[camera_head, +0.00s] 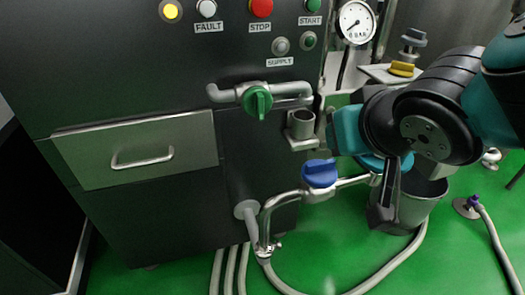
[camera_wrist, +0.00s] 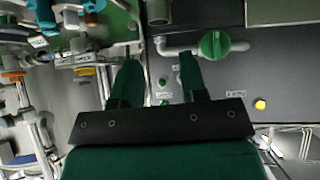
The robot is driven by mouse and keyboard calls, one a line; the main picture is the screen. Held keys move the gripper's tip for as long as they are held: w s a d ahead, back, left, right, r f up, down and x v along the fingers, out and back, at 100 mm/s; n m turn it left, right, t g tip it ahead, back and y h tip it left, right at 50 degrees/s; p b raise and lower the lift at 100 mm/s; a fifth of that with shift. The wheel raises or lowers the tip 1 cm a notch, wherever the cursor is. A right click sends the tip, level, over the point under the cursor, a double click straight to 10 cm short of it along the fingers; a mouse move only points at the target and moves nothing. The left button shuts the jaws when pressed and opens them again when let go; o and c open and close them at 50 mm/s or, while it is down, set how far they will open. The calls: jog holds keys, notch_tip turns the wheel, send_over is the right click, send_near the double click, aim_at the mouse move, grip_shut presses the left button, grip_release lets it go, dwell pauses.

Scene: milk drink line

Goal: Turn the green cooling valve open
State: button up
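The green cooling valve (camera_head: 257,101) has a round green handle on a grey horizontal pipe on the dark machine front. In the wrist view its handle (camera_wrist: 214,45) shows at the upper right, just beyond the right finger and apart from it. In the camera_head view my arm comes in from the right, and a dark finger hangs well right of the green valve, near the bucket. Nothing hides the green handle in the camera_head view.
A blue valve (camera_head: 320,172) on a lower pipe sits between my arm and the machine. A small metal cup (camera_head: 301,124) is right of the green valve. A metal bucket (camera_head: 420,205) stands behind my gripper. Hoses (camera_head: 395,262) lie on the green floor. A drawer (camera_head: 140,150) is at left.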

notch_tip(320, 180, down, 5)
jog(key=a+t+b, duration=0.3)
jog(key=b, duration=0.3)
jog(key=n+t+y+p, duration=0.1)
jog(key=t+y, duration=0.3)
jog(key=t, duration=0.1)
send_near(261, 107)
jog(key=p+x, duration=0.3)
jog(key=x, duration=0.6)
jog(key=shift+w, duration=0.15)
grip_shut()
